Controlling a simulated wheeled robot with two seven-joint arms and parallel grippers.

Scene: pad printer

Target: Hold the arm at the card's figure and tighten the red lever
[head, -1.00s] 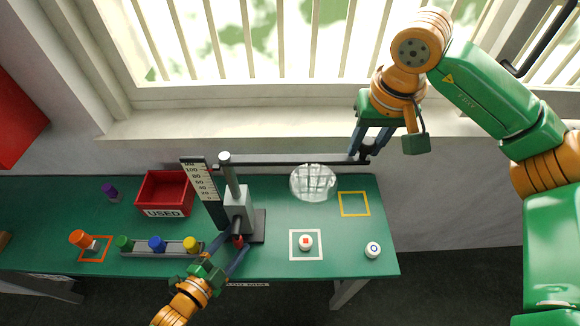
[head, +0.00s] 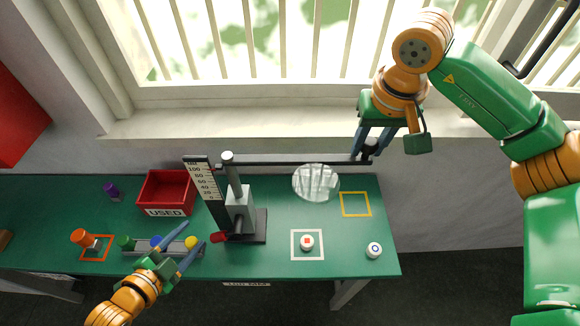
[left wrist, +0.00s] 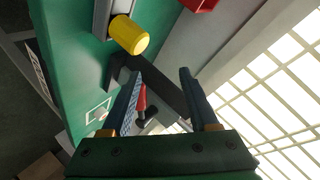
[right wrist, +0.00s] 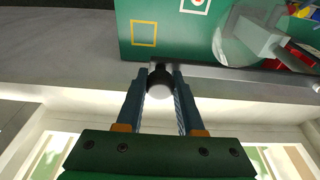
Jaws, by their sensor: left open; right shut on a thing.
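The grey stand (head: 239,208) rises from a dark base, with a scale plate (head: 205,183) marked in figures up to 100 at its left. A long dark arm (head: 290,159) runs right from the post. I cannot make out a card's target figure.
A rack (head: 140,249) with green, blue and yellow (head: 191,243) cylinders lies by my left gripper. A red USED bin (head: 166,208) stands behind. A clear round disc (head: 316,182), a white square (head: 293,257) around a marked pad, and a yellow square (head: 355,214) are at right.

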